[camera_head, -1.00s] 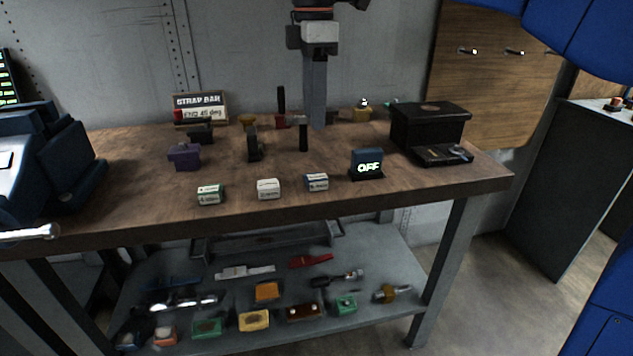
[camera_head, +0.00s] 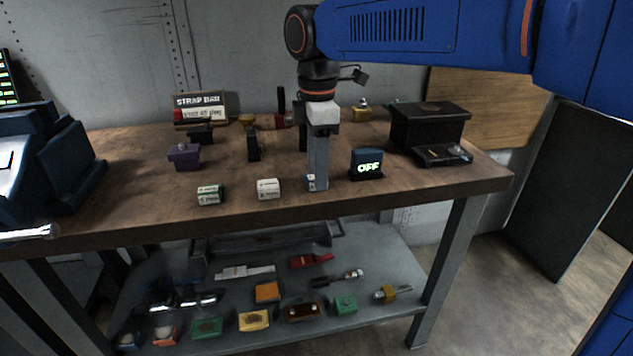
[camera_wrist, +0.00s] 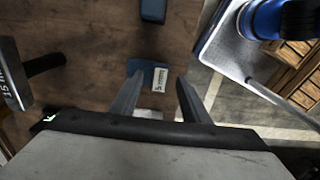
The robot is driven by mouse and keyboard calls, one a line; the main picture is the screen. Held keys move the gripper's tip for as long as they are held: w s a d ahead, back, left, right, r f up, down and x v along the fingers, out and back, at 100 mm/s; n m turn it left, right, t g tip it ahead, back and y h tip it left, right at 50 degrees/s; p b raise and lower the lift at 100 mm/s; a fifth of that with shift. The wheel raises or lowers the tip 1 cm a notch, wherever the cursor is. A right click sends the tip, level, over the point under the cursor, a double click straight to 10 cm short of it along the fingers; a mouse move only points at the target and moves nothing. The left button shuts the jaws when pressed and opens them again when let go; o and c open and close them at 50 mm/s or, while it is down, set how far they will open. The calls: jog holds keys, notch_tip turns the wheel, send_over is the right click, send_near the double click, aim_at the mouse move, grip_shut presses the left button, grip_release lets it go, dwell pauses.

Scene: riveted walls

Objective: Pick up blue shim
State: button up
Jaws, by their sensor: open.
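The blue shim (camera_wrist: 160,77) is a small blue block with a white printed label, lying on the bench top. In the wrist view it lies ahead of the gap between the two fingers of my gripper (camera_wrist: 158,97), which are apart with nothing between them. In the head view my gripper (camera_head: 316,186) points down at the shim's place near the bench's front. Only a small part of the shim (camera_head: 310,182) shows at the left side of the fingers; the rest is hidden. I cannot tell how high the fingertips are above the bench.
Two other small labelled blocks, one white (camera_head: 268,189) and one green-edged (camera_head: 210,195), lie to the left. A display reading OFF (camera_head: 367,165) stands close on the right. A black box (camera_head: 430,126) is farther right. The lower shelf (camera_head: 390,270) holds several parts.

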jog(key=shift+f, duration=0.6)
grip_shut()
